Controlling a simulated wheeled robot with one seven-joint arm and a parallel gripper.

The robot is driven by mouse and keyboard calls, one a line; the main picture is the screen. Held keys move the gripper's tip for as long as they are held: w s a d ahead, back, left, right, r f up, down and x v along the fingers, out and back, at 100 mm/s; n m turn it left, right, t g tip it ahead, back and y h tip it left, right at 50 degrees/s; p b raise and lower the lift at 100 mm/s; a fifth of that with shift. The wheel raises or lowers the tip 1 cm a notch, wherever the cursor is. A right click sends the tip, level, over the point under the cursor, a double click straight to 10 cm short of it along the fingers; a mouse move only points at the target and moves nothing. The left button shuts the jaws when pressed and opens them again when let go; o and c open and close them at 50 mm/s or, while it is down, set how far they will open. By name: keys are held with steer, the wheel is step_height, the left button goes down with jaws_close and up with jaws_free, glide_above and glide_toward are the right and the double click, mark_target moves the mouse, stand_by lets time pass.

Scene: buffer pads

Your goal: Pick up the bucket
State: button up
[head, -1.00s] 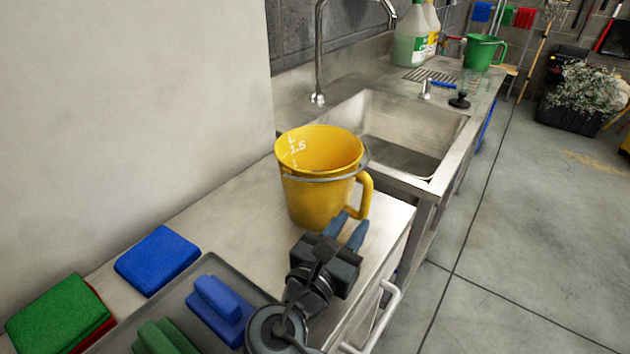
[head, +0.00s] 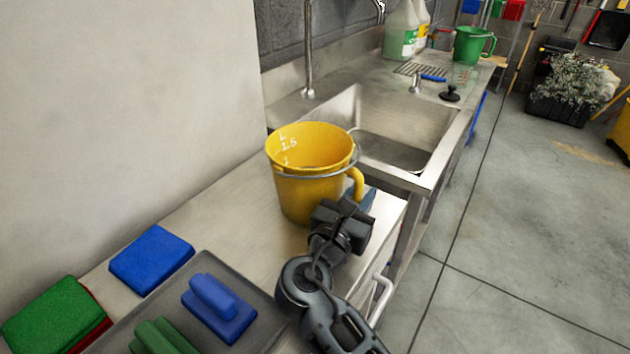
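The yellow bucket (head: 305,197) stands upright on the steel counter, left of the sink. It has white measuring marks inside, a thin metal bail around its rim and a side handle (head: 356,182) on its right. My gripper (head: 362,197) is at the right side of the bucket, close to the lower part of that handle. Its blue-grey fingers are partly hidden behind the gripper body and the handle. I cannot tell whether they touch the handle or how far apart they are.
A steel sink (head: 425,125) lies just beyond the bucket. A grey tray (head: 262,300) with blue and green pad holders, a blue pad (head: 152,259) and a green pad (head: 55,318) lie at the near left. A green jug (head: 469,46) and bottles (head: 402,30) stand far back. A wall borders the counter's left.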

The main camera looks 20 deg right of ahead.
jaws_close()
steer(key=shift+r, duration=0.1)
stand_by(1.0)
